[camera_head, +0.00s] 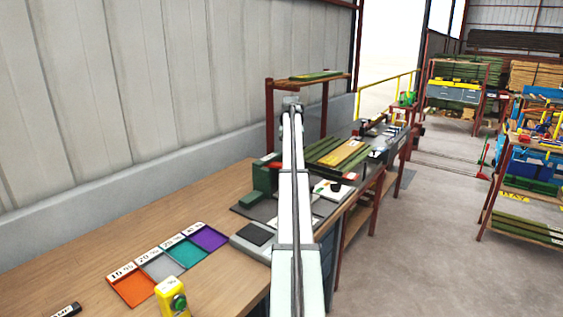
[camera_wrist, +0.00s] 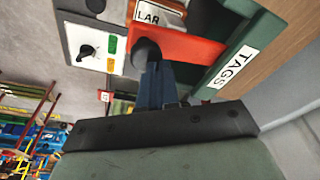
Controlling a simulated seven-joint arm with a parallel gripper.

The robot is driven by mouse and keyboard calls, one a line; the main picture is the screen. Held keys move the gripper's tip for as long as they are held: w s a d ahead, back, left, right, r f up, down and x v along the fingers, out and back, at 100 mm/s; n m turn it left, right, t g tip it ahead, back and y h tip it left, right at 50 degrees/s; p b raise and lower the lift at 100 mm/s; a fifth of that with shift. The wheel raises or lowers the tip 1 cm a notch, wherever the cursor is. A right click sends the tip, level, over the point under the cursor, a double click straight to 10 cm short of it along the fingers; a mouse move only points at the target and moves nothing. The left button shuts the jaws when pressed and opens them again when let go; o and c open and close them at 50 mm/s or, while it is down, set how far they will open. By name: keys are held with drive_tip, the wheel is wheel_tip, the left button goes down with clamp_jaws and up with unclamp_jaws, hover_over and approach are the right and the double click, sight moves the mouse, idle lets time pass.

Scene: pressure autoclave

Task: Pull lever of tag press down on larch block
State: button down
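The tag press has a green body (camera_wrist: 240,62) with a white TAGS label in the wrist view. A red lever arm (camera_wrist: 190,48) crosses beside it and ends in a dark rounded knob (camera_wrist: 147,52). My gripper (camera_wrist: 155,78) has its blue fingers close together right at this knob. I cannot tell whether they clasp it or only touch it. A light block or plate with a label reading LAR (camera_wrist: 160,14) shows behind the lever, partly cut off. In the head view the green press body (camera_head: 265,178) stands left of my arm, which hides the fingers.
A white panel (camera_wrist: 88,48) with a black dial and small coloured marks lies beside the knob. In the head view, coloured trays (camera_head: 130,288), a yellow button box (camera_head: 172,298) and a grey device (camera_head: 255,240) are on the bench. Green and yellow boards (camera_head: 340,152) lie beyond.

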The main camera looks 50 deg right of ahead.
drive_tip(key=shift+x, duration=1.05)
drive_tip(key=w+d+v, duration=0.1)
drive_tip(key=v, duration=0.8)
drive_tip(key=shift+s+d+r, duration=0.1)
drive_tip(key=shift+s, duration=0.05)
idle(1.0)
